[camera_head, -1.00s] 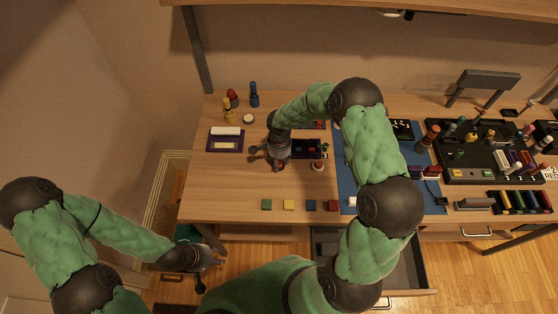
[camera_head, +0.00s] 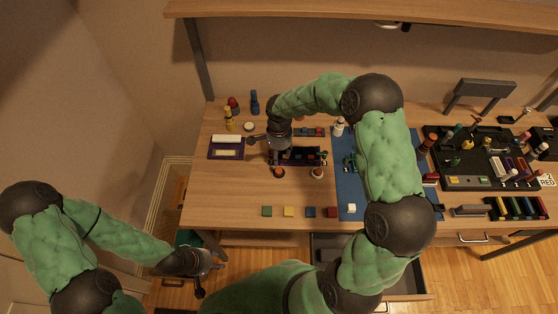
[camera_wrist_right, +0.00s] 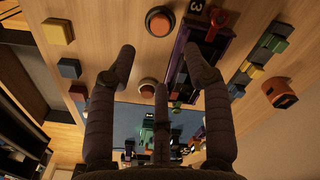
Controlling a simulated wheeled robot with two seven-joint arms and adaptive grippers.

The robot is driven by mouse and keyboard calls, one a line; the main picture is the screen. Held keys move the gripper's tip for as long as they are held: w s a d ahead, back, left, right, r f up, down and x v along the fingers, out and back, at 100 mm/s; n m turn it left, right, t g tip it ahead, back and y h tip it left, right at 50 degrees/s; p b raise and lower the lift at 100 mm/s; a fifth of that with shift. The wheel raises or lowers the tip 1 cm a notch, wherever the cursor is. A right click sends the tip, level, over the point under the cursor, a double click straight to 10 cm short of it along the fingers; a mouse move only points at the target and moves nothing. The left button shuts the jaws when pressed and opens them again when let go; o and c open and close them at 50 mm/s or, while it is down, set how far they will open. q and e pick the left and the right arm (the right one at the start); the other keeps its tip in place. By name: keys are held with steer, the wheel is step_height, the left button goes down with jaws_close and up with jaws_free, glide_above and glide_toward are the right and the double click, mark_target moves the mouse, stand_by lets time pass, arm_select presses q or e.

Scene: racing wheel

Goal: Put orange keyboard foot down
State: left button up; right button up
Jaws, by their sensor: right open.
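A round piece with an orange-red top (camera_head: 278,172) stands on the table just in front of a dark purple keyboard-like tray (camera_head: 298,163); it also shows in the right wrist view (camera_wrist_right: 159,21), beyond my fingertips and touching none of them. A similar round piece with a browner top (camera_head: 317,173) stands to its right, and it also shows in the right wrist view (camera_wrist_right: 149,87). Which one is the keyboard foot I cannot tell for certain. My right gripper (camera_head: 266,146) is open and empty above the tray's left end. My left gripper (camera_head: 211,275) has its fingers apart, empty, below the table's front left.
Small coloured blocks (camera_head: 289,212) line the front edge. A purple holder with white parts (camera_head: 226,154) lies left, with bottles (camera_head: 254,101) behind it. A blue mat (camera_head: 350,195) and a crowded black tray (camera_head: 465,180) lie right. The table's front left is bare.

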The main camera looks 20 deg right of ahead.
steer(key=shift+r, duration=1.5)
